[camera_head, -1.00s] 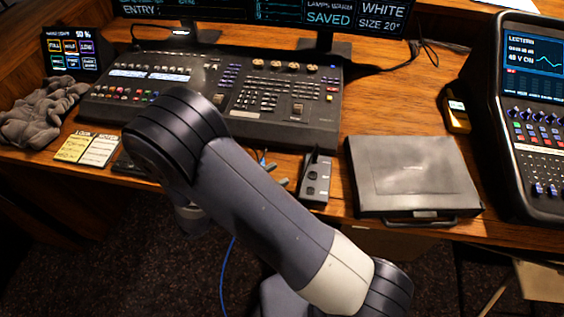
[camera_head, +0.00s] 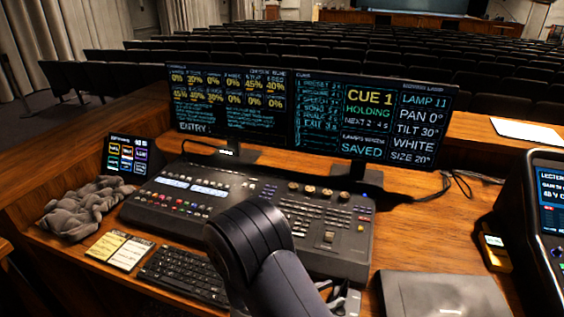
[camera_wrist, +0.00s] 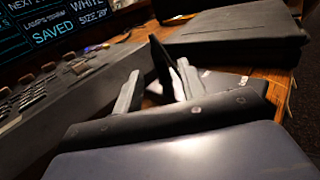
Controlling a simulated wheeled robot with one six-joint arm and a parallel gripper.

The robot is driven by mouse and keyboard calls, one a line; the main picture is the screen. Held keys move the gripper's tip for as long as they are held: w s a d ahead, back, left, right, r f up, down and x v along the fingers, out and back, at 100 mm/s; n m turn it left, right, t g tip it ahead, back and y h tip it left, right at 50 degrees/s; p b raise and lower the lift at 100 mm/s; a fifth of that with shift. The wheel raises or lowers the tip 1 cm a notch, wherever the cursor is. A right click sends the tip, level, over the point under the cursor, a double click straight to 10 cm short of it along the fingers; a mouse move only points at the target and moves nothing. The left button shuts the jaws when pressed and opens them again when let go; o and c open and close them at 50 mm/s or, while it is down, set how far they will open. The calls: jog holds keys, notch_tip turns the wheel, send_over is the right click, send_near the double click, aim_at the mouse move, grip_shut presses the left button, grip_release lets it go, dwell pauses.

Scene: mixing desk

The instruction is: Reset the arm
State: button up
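My arm (camera_head: 265,265) rises from the bottom of the head view, in front of the mixing console (camera_head: 250,215). My gripper (camera_head: 331,292) is mostly hidden behind the arm there, with only pale finger parts showing low by the console's front edge. In the wrist view my gripper (camera_wrist: 157,88) shows two pale fingers standing apart, with nothing seen held between them. A dark upright piece (camera_wrist: 162,62) stands just beyond the fingers; whether it touches them cannot be told.
A keyboard (camera_head: 185,274) and note cards (camera_head: 119,250) lie left of my arm. A grey cloth (camera_head: 85,208) lies farther left. A closed dark case (camera_head: 440,295) lies right. Two monitors (camera_head: 375,120) stand behind the console. A yellow-edged device (camera_head: 494,250) and a lectern unit (camera_head: 540,235) are at right.

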jog(key=x, duration=0.2)
jog(key=shift+w+d, duration=0.15)
jog(key=shift+d, duration=0.1)
jog(key=shift+r, duration=0.2)
jog(key=shift+a+f, duration=0.1)
